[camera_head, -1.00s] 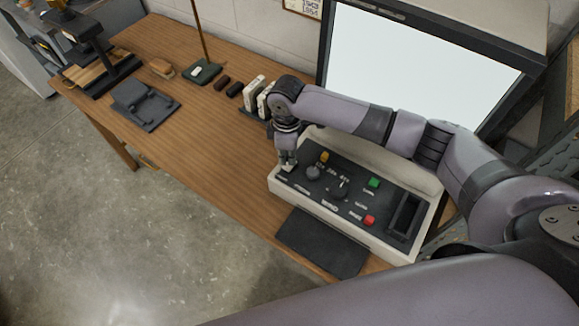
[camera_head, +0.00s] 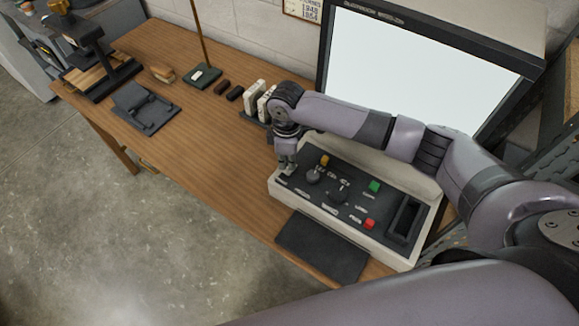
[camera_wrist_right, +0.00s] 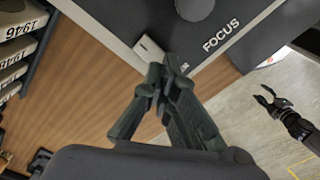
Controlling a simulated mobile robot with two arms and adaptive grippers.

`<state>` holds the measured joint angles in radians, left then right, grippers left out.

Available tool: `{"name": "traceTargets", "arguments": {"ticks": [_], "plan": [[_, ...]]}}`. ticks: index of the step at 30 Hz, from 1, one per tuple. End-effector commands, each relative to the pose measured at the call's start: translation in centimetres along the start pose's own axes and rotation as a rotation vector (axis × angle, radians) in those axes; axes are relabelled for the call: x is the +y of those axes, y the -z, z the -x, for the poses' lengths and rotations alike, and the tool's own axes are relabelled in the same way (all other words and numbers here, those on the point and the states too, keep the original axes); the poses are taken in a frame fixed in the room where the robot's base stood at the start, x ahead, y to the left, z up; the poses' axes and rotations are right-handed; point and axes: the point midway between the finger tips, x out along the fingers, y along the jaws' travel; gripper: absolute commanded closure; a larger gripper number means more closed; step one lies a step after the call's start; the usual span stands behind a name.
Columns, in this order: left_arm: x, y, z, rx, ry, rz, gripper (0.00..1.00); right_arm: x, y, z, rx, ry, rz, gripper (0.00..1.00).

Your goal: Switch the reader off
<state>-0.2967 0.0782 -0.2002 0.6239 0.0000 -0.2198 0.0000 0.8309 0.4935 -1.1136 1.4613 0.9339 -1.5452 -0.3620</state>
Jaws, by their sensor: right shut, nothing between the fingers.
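The reader has a lit, blank white screen (camera_head: 420,70) and a sloped black control panel (camera_head: 300,192) in a pale housing. The panel carries knobs, an amber button (camera_head: 324,160), a green button (camera_head: 375,186) and a red button (camera_head: 369,224). My right gripper (camera_head: 288,170) points down at the panel's left end, shut and empty. In the right wrist view its fingertips (camera_wrist_right: 174,66) are beside a small pale switch (camera_wrist_right: 147,48) at the panel's corner, near the FOCUS knob (camera_wrist_right: 194,8); contact cannot be told. My left gripper (camera_wrist_right: 270,99) hangs over the floor, fingers spread.
A dark flat pad (camera_head: 322,246) lies in front of the reader. White boxes (camera_head: 254,93) stand left of it. A dark cradle (camera_head: 145,107), a lamp base (camera_head: 202,76) and a stand (camera_head: 100,78) are farther left. The wooden table (camera_head: 210,150) is clear in between.

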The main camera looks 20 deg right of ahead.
Motion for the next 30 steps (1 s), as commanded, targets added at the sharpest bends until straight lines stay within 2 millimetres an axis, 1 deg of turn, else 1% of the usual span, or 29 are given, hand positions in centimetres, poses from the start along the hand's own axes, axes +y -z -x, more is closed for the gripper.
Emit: {"name": "traceTargets", "arguments": {"ticks": [14,30], "plan": [[-0.07,-0.28,-0.02,-0.004,0.001,0.000,0.59,0.01,-0.01,-0.04,0.000,0.000,0.000,1.00],[-0.11,-0.62,-0.35,-0.009,0.001,0.000,0.59,0.00,0.01,-0.81,0.000,0.000,0.000,1.00]]}}
